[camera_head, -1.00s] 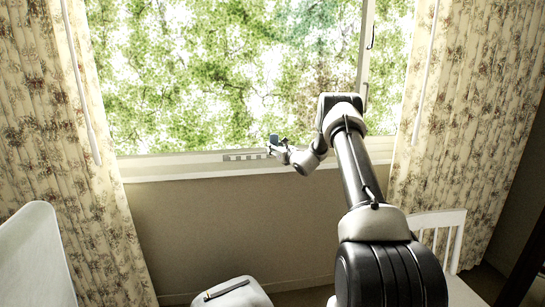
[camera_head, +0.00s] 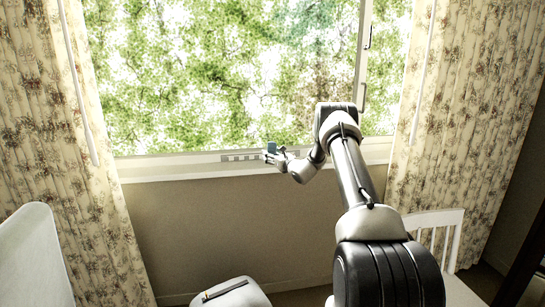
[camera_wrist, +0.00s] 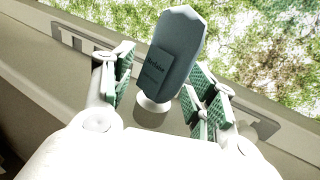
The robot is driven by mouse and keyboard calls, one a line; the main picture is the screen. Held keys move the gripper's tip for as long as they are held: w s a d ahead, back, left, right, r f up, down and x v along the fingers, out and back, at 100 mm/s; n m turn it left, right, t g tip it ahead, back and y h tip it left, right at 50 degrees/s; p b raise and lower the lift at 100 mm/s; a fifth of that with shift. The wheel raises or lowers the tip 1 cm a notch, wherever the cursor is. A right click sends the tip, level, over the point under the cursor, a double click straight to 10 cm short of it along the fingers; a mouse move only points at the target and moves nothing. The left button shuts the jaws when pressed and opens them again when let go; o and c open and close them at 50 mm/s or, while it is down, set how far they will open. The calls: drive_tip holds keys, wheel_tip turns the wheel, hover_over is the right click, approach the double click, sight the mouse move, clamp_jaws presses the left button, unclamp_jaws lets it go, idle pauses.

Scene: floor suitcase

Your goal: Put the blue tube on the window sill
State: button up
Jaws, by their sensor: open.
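The blue tube (camera_wrist: 172,55) stands on its white cap (camera_wrist: 152,103) between the fingers of my gripper (camera_wrist: 162,85) in the wrist view. The cap appears to rest on the pale window sill (camera_wrist: 40,82). My gripper is open, with a green-padded finger on each side and a visible gap beside the tube. In the head view the tube (camera_head: 271,147) shows small at my gripper (camera_head: 274,155), over the window sill (camera_head: 190,170). The tube's back side is hidden.
The window glass (camera_head: 220,80) is just behind the sill. Patterned curtains hang left (camera_head: 60,150) and right (camera_head: 455,120). A white chair (camera_head: 437,222) stands at right, and a pale rounded object (camera_head: 235,293) with a dark stick-like item on top is below. The sill to the left is mostly clear.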

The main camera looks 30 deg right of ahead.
drive_tip(key=shift+r, duration=0.2)
drive_tip(key=s+d, duration=0.1)
drive_tip(key=s, duration=1.1)
drive_tip(key=s+a+r+n+g+y, duration=0.2)
drive_tip(key=s+a+r+n+y, duration=0.15)
drive_tip(key=a+r+n, duration=0.35)
drive_tip(key=s+a+r+n+g+y, duration=0.2)
drive_tip(key=s+a+r+n+y, duration=0.15)
drive_tip(key=a, duration=0.55)
drive_tip(key=s+a+r+n+g+y, duration=0.1)
drive_tip(key=s+a+r+n+g, duration=0.25)
drive_tip(key=s+a+n, duration=0.35)
drive_tip(key=s+a+r+n+g, duration=0.25)
drive_tip(key=s+a+g, duration=0.2)
drive_tip(key=s, duration=0.45)
drive_tip(key=s+r+n+g+h, duration=0.25)
drive_tip(key=s+n, duration=0.45)
drive_tip(key=s, duration=1)
drive_tip(key=s+d+r+n+h, duration=0.1)
drive_tip(key=s+d+n+h, duration=0.6)
drive_tip(key=s, duration=0.5)
drive_tip(key=d+t, duration=0.1)
drive_tip(key=d, duration=0.1)
drive_tip(key=shift+s+d+n, duration=0.25)
drive_tip(key=shift+d+n, duration=0.05)
drive_tip(key=shift+n, duration=0.1)
